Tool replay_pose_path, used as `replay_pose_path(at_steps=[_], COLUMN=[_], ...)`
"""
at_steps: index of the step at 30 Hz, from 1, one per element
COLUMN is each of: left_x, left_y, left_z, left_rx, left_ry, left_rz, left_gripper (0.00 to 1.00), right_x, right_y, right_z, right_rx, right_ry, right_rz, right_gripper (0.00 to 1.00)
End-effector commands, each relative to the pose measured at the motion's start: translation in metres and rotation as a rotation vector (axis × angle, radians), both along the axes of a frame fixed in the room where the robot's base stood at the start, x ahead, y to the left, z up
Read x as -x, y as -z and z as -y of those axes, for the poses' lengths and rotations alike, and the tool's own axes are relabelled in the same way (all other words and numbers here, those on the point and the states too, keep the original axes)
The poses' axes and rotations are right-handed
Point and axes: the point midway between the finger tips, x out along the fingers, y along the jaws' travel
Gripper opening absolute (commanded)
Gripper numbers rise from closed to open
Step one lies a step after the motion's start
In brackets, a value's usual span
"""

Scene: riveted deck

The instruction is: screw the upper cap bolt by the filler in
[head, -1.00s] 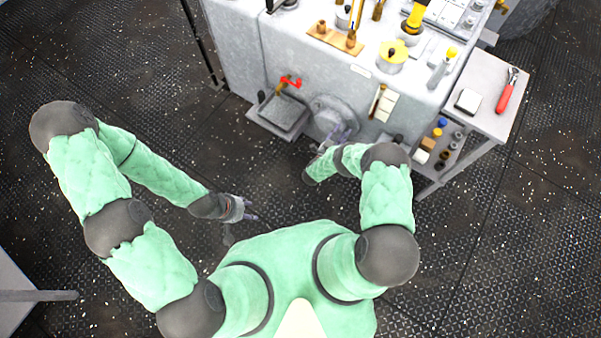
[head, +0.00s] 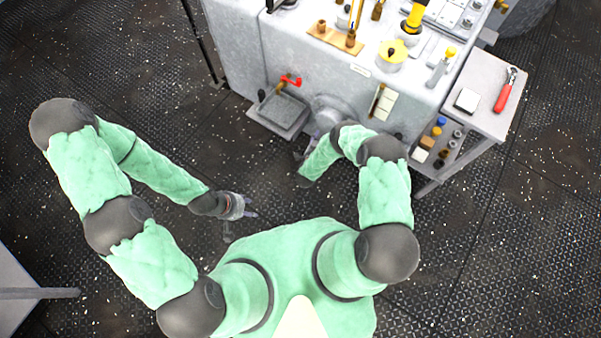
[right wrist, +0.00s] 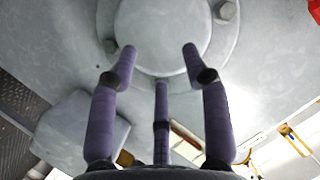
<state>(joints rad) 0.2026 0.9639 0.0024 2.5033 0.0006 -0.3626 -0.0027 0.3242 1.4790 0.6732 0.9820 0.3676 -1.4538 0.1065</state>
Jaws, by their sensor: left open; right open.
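A round grey cap (head: 327,106) sits low on the front of the grey machine, partly hidden by my right arm in the head view. In the right wrist view the cap (right wrist: 163,32) is close, with a bolt head (right wrist: 227,11) at its upper right, another (right wrist: 110,45) at its left and a third (right wrist: 162,81) below, partly behind a finger. I cannot tell which is the upper cap bolt. My right gripper (right wrist: 162,58) is open, its purple fingers spread before the cap, with nothing seen between them. My left gripper (head: 250,207) is open and empty above the floor.
A red-handled valve (head: 290,79) and a square grey tray (head: 283,112) are left of the cap. A sight gauge (head: 384,102) is to its right. A side table (head: 487,96) holds red-handled pliers (head: 506,90). The floor around my left gripper is clear.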

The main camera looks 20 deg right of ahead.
Motion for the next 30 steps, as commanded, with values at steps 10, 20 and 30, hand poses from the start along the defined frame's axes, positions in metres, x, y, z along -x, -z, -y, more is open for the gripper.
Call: replay_pose_path(at_steps=[10,20,30], left_x=[0.000,0.000,0.000], left_y=[0.004,0.008,0.011], left_z=[0.000,0.000,0.000], left_rx=[0.000,0.000,0.000], left_ry=[0.000,0.000,0.000], left_rz=[0.000,0.000,0.000], left_gripper=[0.48,0.48,0.48], right_x=[-0.007,0.004,0.030], right_y=[0.002,-0.003,-0.016], right_z=[-0.025,-0.052,-0.081], right_rx=[-0.104,-0.195,-0.281], right_ry=[-0.138,-0.267,-0.403], right_rz=[-0.149,-0.297,-0.454], right_gripper=[0.48,0.48,0.48])
